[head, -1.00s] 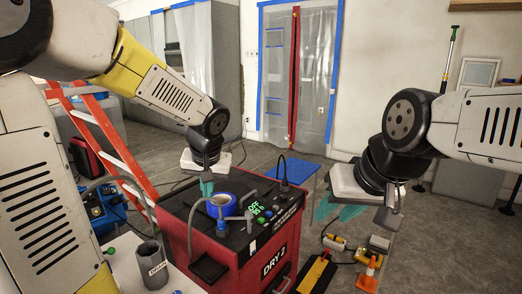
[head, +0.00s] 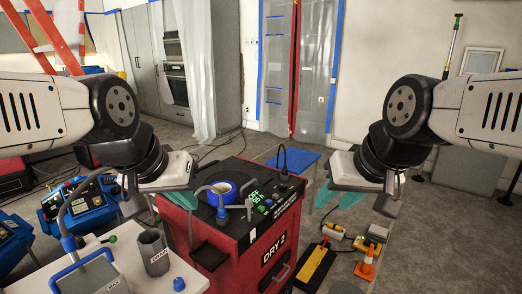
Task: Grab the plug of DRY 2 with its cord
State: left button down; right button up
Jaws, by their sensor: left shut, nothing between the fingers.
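The red DRY 2 machine (head: 268,247) stands in the middle of the head view, with a dark top and a green-lit display. A black plug with its cord (head: 284,168) stands up at the back right of its top, the cord curving upward. My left gripper (head: 152,207) is shut and empty, left of the machine and well apart from the plug. Its fingertips are partly hidden behind its own body. My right gripper (head: 336,195) hangs to the right of the machine with teal fingers apart, holding nothing and not touching the plug.
A white table (head: 190,275) at front left holds a grey DRAIN cup (head: 154,252).

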aim_at(285, 172)
jog(key=i+l+u, duration=0.45)
jog(key=l, duration=0.2)
jog(key=i+l+u, duration=0.25)
jog(key=l, duration=0.15)
jog(key=l+u, duration=0.2)
jog(key=l, duration=0.2)
jog(key=i+l+u, duration=0.1)
jog(key=l+u, duration=0.15)
jog(key=l, duration=0.2)
